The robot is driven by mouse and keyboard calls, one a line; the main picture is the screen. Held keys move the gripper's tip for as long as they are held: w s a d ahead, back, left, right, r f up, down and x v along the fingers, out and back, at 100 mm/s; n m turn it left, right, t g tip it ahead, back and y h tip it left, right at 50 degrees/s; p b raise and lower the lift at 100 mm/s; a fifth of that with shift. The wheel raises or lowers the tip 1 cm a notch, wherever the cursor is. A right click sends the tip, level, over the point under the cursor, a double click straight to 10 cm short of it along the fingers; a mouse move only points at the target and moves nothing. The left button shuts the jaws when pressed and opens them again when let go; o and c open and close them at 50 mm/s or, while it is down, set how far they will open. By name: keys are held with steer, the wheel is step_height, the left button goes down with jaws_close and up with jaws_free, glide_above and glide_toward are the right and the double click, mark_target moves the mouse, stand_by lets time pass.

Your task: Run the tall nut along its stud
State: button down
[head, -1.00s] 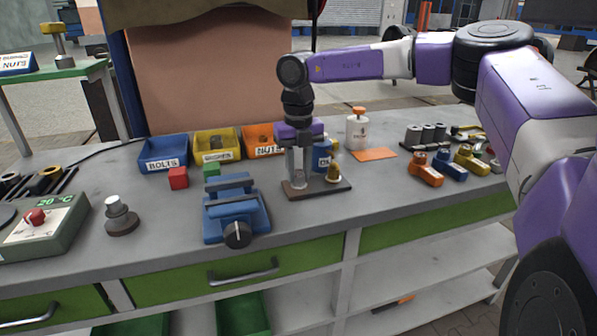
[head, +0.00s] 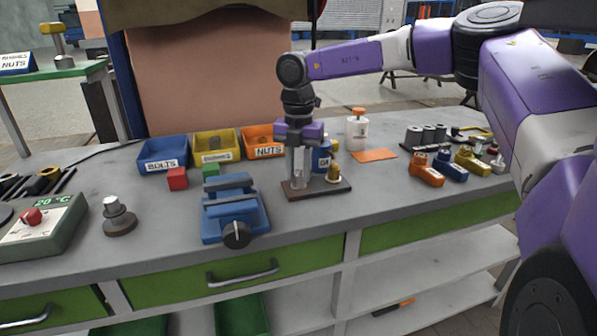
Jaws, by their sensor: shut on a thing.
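A dark brown base plate (head: 318,190) lies on the bench right of the blue vise. My gripper (head: 300,172) points straight down over the left part of the plate. Its jaws are shut on the tall nut, which is mostly hidden between the fingers, as is its stud. I cannot tell how high the nut sits on the stud. A brass-coloured fitting (head: 334,174) stands upright on the right part of the plate, close beside the fingers.
A blue can (head: 323,158) stands just behind the gripper. Bins of bolts, washers and nuts (head: 265,141) line the back. Bench front is clear right of the vise.

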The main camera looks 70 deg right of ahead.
mark_target(299, 174)
steer(key=shift+w+r, duration=0.1)
steer(key=shift+r, duration=0.15)
steer(key=c, duration=1.1)
jaws_free()
steer(key=shift+f, duration=0.1)
step_height(299, 174, up, 8)
steer(key=p, duration=0.5)
steer(key=shift+f, duration=0.1)
